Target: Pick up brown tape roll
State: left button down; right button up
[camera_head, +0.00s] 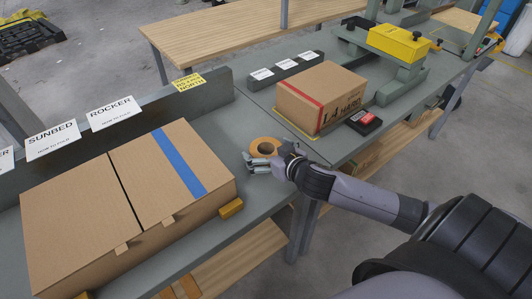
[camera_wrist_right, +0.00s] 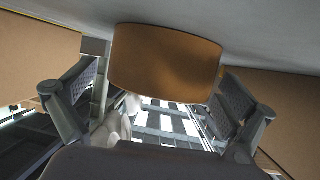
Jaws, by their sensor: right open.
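The brown tape roll (camera_head: 265,146) lies on the grey workbench between the large cardboard box and the smaller box. My right gripper (camera_head: 262,163) is at the roll's near side. In the right wrist view the roll (camera_wrist_right: 165,62) fills the space between the two open fingers (camera_wrist_right: 160,90), one on each side of it. I cannot tell whether the fingers touch it. My left gripper is not in view.
A smaller box with red tape (camera_head: 335,88) and a dark device (camera_head: 364,122) are to the right. The workbench front edge is close by.

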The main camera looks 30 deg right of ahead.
jog(key=shift+c, duration=0.6)
jog(key=c, duration=1.1)
jog(key=shift+c, duration=0.3)
jog(key=shift+r, duration=0.1)
